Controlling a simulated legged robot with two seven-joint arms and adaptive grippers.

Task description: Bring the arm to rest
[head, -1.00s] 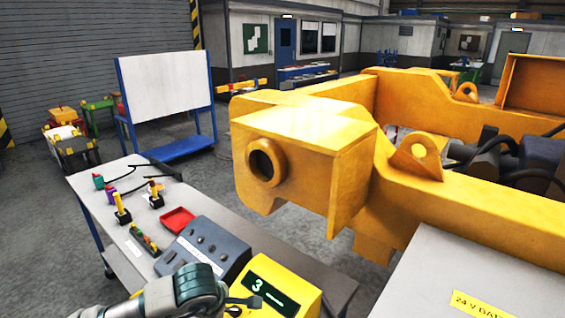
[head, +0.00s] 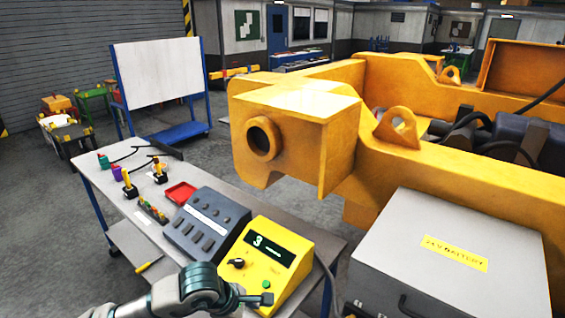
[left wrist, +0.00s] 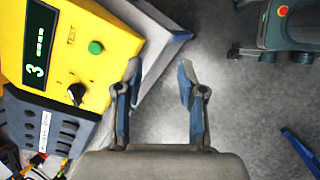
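My left arm comes in at the bottom of the head view, and its gripper (head: 262,299) is just in front of the yellow test box (head: 297,258). In the left wrist view the two fingers of my left gripper (left wrist: 158,72) stand apart with nothing between them but floor and the bench edge. The yellow box in that view (left wrist: 95,22) has a lit display (left wrist: 38,45) reading 3, a green button (left wrist: 96,47) and a black knob (left wrist: 76,94). I cannot tell from the head view how far the gripper is from the box. My right gripper is not in view.
A grey bench (head: 95,170) carries a grey switch box (head: 205,226), a red tray (head: 181,193) and small joysticks. A large yellow casting frame (head: 300,110) stands behind. A grey battery box (head: 450,240) is at right. Open floor (head: 60,250) lies left.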

